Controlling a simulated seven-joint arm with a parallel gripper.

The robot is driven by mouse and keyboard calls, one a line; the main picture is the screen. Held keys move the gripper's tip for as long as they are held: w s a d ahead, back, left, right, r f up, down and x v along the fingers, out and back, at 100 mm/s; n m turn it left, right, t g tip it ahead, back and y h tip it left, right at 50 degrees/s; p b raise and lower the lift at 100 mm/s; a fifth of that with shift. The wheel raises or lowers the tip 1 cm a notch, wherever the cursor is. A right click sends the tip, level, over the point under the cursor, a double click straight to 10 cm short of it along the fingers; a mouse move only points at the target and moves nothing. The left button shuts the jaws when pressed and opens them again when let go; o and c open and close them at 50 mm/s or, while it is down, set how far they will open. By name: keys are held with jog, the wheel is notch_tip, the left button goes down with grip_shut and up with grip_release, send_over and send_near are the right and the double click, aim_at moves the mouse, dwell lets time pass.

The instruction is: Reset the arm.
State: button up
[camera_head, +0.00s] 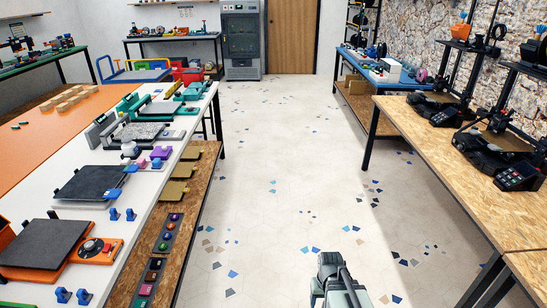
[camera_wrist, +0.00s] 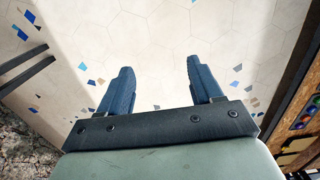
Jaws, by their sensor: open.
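My arm shows at the bottom centre of the head view, over the aisle floor, with its fingertips out of clear sight there. In the wrist view my gripper (camera_wrist: 157,85) has its two dark blue fingers well apart. Nothing is between them but pale floor (camera_wrist: 155,40). My gripper touches no table or object.
A white table (camera_head: 145,170) with printer beds and small parts stands at the left, with a wooden shelf (camera_head: 140,265) beneath. A wooden table (camera_head: 455,165) with black printers (camera_head: 500,155) stands at the right. The floor aisle (camera_head: 290,150) between them is clear, back to a grey cabinet (camera_head: 241,40).

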jog(key=s+f+g, duration=0.3)
jog(key=s+f, duration=0.6)
jog(key=s, duration=0.5)
jog(key=s+f+g, duration=0.3)
jog(key=s+f, duration=0.6)
jog(key=s, duration=0.5)
jog(key=shift+f, duration=0.15)
dwell(0.7)
